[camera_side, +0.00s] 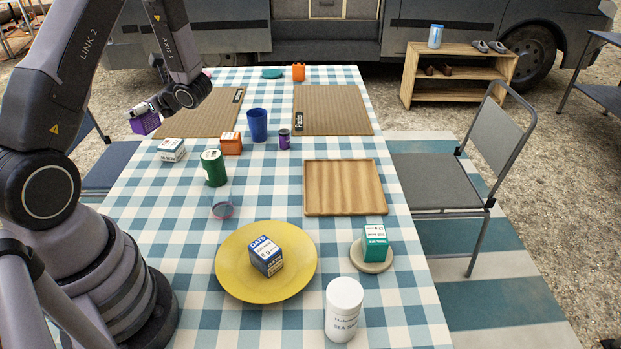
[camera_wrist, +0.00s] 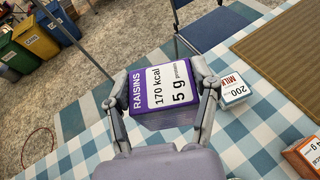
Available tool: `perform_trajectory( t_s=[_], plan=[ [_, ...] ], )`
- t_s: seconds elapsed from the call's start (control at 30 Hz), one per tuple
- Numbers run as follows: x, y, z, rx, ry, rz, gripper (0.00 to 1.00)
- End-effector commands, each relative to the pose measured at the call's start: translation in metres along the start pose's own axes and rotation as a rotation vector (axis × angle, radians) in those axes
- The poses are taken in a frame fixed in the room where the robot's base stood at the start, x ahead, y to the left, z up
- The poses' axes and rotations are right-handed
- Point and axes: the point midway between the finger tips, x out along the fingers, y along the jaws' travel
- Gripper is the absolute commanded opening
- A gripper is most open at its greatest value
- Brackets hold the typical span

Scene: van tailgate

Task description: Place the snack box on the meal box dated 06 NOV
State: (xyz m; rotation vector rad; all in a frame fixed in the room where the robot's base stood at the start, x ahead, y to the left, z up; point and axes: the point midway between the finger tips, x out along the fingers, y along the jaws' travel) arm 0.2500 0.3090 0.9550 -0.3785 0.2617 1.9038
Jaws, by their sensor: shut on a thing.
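My gripper (camera_side: 143,110) is shut on a purple and white box marked RAISINS, 170 kcal, 5 g (camera_wrist: 162,93). The fingers grip its two sides in the wrist view. In the side view the purple box (camera_side: 147,124) hangs over the table's left edge area. No box shows a date that I can read. A blue and white OATS box (camera_side: 266,257) sits on a yellow plate (camera_side: 235,284). A teal and white box (camera_side: 376,242) sits on a round beige coaster (camera_side: 371,266). A white MILK box (camera_side: 172,150) and an orange box (camera_side: 231,143) stand on the cloth.
A green can (camera_side: 213,167), blue cup (camera_side: 257,124) and small purple jar (camera_side: 284,139) stand mid-table. A wooden tray (camera_side: 345,187) is empty. A white salt jar (camera_side: 343,309) stands at the front. Two woven mats (camera_side: 332,109) lie at the back.

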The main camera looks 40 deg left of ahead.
Motion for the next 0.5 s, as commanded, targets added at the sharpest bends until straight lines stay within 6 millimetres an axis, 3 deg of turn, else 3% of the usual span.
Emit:
perform_trajectory(
  t_s=[0.17,0.43,0.5],
  plan=[
    [0.019,-0.013,-0.002,-0.015,-0.001,0.033,0.22],
    [0.065,-0.074,-0.017,-0.015,0.0,0.03,0.22],
    [0.076,-0.084,-0.029,-0.011,0.0,0.03,0.22]
  ],
)
